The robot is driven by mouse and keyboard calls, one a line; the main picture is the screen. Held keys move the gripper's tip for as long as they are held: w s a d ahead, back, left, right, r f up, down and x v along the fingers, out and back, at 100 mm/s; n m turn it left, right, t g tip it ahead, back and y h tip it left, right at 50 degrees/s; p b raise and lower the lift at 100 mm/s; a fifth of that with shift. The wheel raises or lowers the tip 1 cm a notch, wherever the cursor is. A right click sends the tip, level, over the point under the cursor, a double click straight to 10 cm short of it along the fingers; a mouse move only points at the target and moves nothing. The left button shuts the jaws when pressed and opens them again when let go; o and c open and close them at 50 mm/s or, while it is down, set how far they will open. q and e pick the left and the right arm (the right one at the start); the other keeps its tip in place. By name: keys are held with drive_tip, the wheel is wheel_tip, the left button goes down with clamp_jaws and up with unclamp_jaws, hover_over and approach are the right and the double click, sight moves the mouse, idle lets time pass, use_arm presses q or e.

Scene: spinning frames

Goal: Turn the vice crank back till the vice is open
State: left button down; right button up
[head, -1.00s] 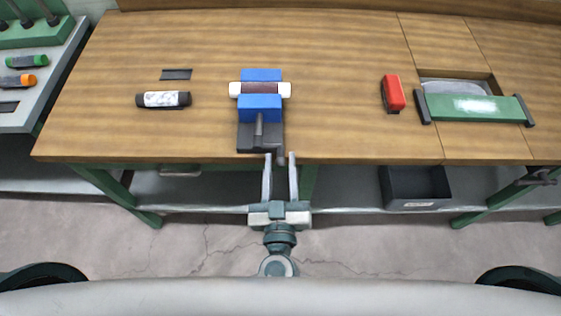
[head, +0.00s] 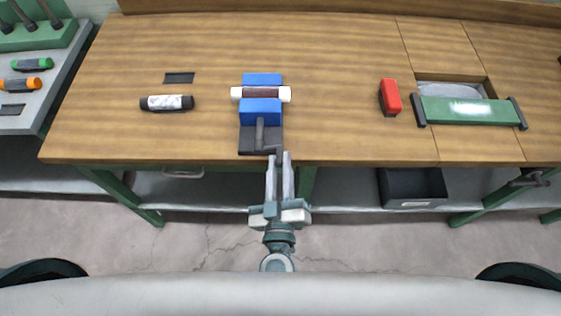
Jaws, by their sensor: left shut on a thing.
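The vice (head: 260,111) stands at the front edge of the workbench, with two blue jaws on a dark base. A dark brown piece with white ends (head: 262,93) sits between the jaws, which appear close against it. The grey crank (head: 260,134) is at the front of the vice, and its dark handle reaches the bench edge. My left gripper (head: 280,156) is shut on the crank handle, its fingers hiding part of it. My right gripper is out of view.
A black-and-white cylinder (head: 167,103) lies left of the vice. A dark bin (head: 412,188) sits on the lower shelf. The bench between these is clear.

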use_arm(q)
drive_tip(key=r+n+p, duration=0.1)
drive_tip(key=n, duration=0.1)
drive_tip(key=r+n+p, duration=0.1)
drive_tip(key=shift+a+r+n, duration=0.1)
drive_tip(key=shift+a+n, duration=0.3)
drive_tip(key=a+f+n+b, duration=0.1)
drive_tip(key=a+n+b, duration=0.3)
drive_tip(key=n, duration=0.9)
drive_tip(key=a+f+n+b, duration=0.1)
drive_tip(key=a+n+b, duration=0.2)
drive_tip(key=n, duration=1.1)
drive_tip(key=shift+a+n+b, duration=0.3)
drive_tip(key=shift+a+b, duration=0.05)
drive_tip(key=shift+a, duration=1.3)
drive_tip(key=shift+s, duration=0.1)
drive_tip(key=c, duration=1.7)
unclamp_jaws()
drive_tip(key=shift+a, duration=0.1)
